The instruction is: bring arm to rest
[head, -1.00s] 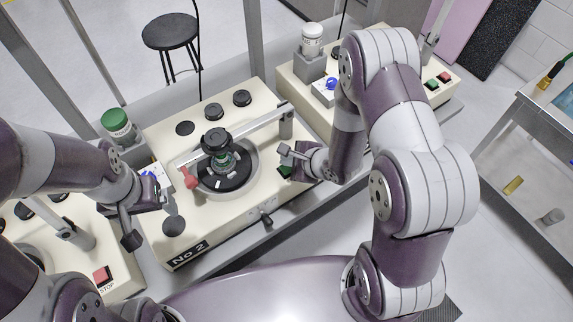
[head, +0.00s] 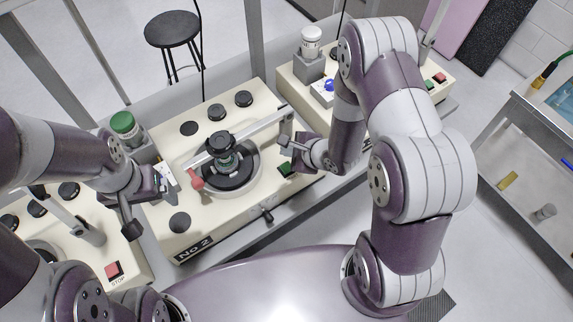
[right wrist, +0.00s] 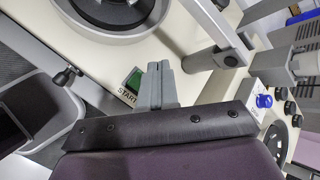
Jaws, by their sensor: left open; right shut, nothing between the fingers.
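My left gripper (head: 150,198) is at the left of the machine marked No 2 (head: 215,230), open and empty, beside its left edge. My right gripper (head: 287,145) is at the machine's right side, below the bar's post, shut with nothing in it. In the right wrist view its closed fingers (right wrist: 159,80) point toward the cream panel, close to the green START button (right wrist: 133,80); I cannot tell whether they touch it.
A second machine (head: 440,85) stands at the back right and another (head: 85,260) at the left. A black stool (head: 172,30) is behind, and a metal side table (head: 525,125) is at the right.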

